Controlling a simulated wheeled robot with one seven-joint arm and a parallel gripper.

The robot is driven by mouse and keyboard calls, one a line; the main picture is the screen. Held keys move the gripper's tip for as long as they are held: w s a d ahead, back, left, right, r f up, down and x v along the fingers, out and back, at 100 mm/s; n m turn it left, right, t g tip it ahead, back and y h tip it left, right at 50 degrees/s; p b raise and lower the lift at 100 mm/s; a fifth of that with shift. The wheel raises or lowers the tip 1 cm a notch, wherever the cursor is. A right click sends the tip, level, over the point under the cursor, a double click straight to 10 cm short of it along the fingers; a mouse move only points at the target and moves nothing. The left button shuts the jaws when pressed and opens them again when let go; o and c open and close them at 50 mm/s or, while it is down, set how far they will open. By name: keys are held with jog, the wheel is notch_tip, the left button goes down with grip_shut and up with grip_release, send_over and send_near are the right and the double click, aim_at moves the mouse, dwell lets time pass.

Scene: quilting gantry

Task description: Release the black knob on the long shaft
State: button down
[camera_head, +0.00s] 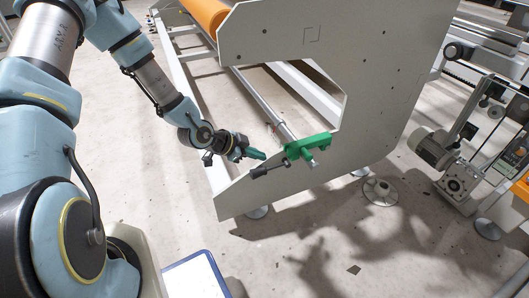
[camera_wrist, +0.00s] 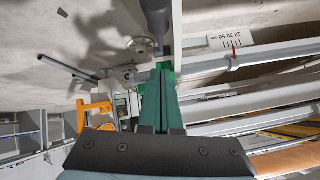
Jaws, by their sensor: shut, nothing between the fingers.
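The black knob (camera_head: 258,172) sits on a short stem on the left side of a green clamp block (camera_head: 308,146). The block is around the end of the long silver shaft (camera_head: 268,112), at the frame's plate edge. My gripper (camera_head: 262,155) has green fingers, which are shut and empty. In the head view the fingertips are just above and left of the knob, pointing towards the block. In the wrist view the dark knob (camera_wrist: 156,14) is at the top, beyond the fingertips (camera_wrist: 163,68). I cannot tell whether the fingertips touch anything.
A large pale side plate (camera_head: 385,65) stands behind and right of the block, with an orange roller (camera_head: 206,14) at the top. A scale label (camera_wrist: 232,38) with a red mark lies beside the rails. A motor unit (camera_head: 436,150) stands at right. The floor in front is open.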

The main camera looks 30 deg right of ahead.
aim_at(259, 172)
jog(key=f, duration=0.1)
jog(key=a+f+h+b, duration=0.1)
jog(key=f+h+b, duration=0.1)
jog(key=shift+w+a+f, duration=0.1)
jog(key=shift+a+f, duration=0.05)
jog(key=shift+a, duration=0.25)
jog(key=shift+a+f+h+b, duration=0.15)
jog(key=shift+a+f+b, duration=0.2)
jog(key=shift+f, duration=0.35)
jog(key=shift+a+f+h+b, duration=0.15)
jog(key=shift+a+f+b, duration=0.15)
jog(key=shift+f, duration=0.4)
